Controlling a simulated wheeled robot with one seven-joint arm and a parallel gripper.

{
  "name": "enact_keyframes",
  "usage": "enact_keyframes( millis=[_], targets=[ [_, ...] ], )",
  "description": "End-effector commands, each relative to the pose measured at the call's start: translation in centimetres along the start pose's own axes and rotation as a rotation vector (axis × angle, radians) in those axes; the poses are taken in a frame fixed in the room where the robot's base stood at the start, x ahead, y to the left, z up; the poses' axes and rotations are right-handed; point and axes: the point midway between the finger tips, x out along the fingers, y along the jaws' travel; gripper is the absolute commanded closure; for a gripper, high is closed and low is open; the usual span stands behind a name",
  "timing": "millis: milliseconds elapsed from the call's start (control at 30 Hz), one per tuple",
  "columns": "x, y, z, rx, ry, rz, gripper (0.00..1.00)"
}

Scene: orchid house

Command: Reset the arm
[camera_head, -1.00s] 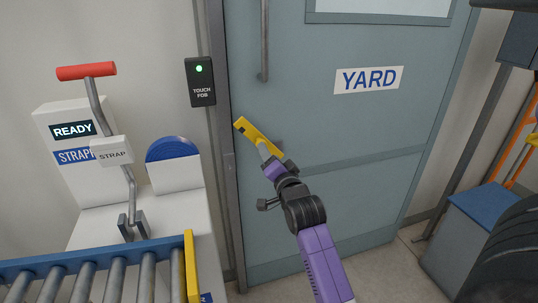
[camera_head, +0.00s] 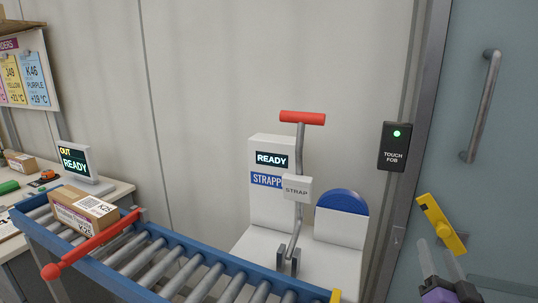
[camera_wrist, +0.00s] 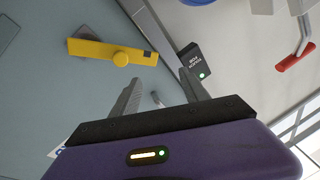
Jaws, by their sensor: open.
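My gripper (camera_head: 436,252) is at the lower right of the head view, in front of the blue-grey door (camera_head: 500,195). In the wrist view its two fingers (camera_wrist: 160,95) stand apart with nothing between them. A yellow bar with a round knob (camera_wrist: 110,52) lies beyond the fingertips against the door, clear of them. The yellow bar also shows in the head view (camera_head: 441,224), just above the fingers. Most of my arm is outside the head view.
A touch-fob panel (camera_head: 394,147) with a green light is beside the door handle (camera_head: 480,106). A strapping machine (camera_head: 275,200) reading READY, with a red-gripped lever (camera_head: 302,117), stands left of it. A roller conveyor (camera_head: 160,262) crosses the front, carrying a parcel (camera_head: 80,210).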

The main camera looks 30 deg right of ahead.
Motion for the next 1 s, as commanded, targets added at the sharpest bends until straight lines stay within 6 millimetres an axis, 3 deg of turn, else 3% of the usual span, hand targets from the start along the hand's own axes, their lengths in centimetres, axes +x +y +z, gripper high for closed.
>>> enact_keyframes(
  millis=[200, 500, 800, 1000],
  targets=[
    [-8.2, -5.0, 3.8, -0.171, -0.072, -0.149, 0.47],
    [-20.7, -9.9, 6.5, -0.322, -0.187, -0.354, 0.47],
    [-32.5, -11.7, 6.6, -0.375, -0.362, -0.525, 0.47],
    [-38.4, -11.0, 6.7, -0.376, -0.512, -0.590, 0.47]
  ],
)
